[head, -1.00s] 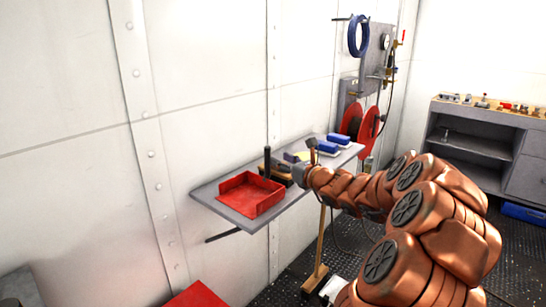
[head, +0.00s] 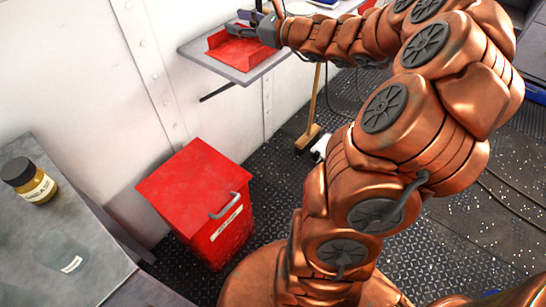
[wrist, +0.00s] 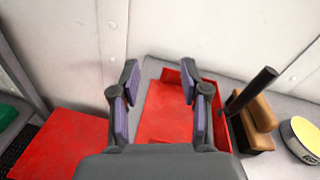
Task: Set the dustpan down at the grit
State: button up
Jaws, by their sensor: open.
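The red dustpan (head: 232,50) rests on a grey wall shelf (head: 215,70); it also shows in the wrist view (wrist: 165,122). My gripper (head: 265,14) is at the shelf, over the dustpan's right part in the head view. In the wrist view my gripper (wrist: 158,84) is open, its two purple-padded fingers apart with the dustpan beyond and below them, nothing held. A black upright handle (wrist: 250,93) stands at the dustpan's right; I cannot tell what it joins. Pale specks, apparently the grit (head: 478,185), lie scattered on the dark floor at the right.
A wood-backed brush (wrist: 257,118) and a yellow-topped round item (wrist: 305,135) lie right of the dustpan. A red lidded box (head: 195,190) stands on the floor below. A broom (head: 308,138) leans nearby. A jar (head: 30,182) stands on the left counter (head: 25,250).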

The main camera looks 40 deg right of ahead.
jog(key=s+a+f+n+g+y, duration=0.15)
jog(key=a+n, duration=0.25)
jog(key=a, duration=0.4)
jog(key=s+a+n+g+y, duration=0.1)
jog(key=a+n+g+y, duration=0.2)
jog(key=a, duration=0.4)
jog(key=s+a+f+n+g, duration=0.3)
jog(key=s+a+n+g, duration=0.15)
jog(key=s+a, duration=0.2)
jog(key=s+a+f+n+g, duration=0.3)
jog(key=s+a+n, duration=0.25)
jog(key=a, duration=0.25)
jog(key=s+f+n+g+h, duration=0.2)
jog(key=s+f+n+g, duration=0.15)
jog(key=s, duration=0.35)
jog(key=s+f+n+g+h, duration=0.2)
jog(key=s+f+n, duration=0.15)
jog(key=s, duration=0.45)
jog(key=s+d+f+n+g+h, duration=0.1)
jog(key=s+d+n+h, duration=0.4)
jog(key=s+d, duration=0.4)
jog(key=shift+f+g+h, duration=0.15)
jog(key=shift+g+h, duration=0.2)
jog(key=shift+h, duration=0.3)
jog(key=shift+c, duration=0.4)
jog(key=shift+a, duration=0.15)
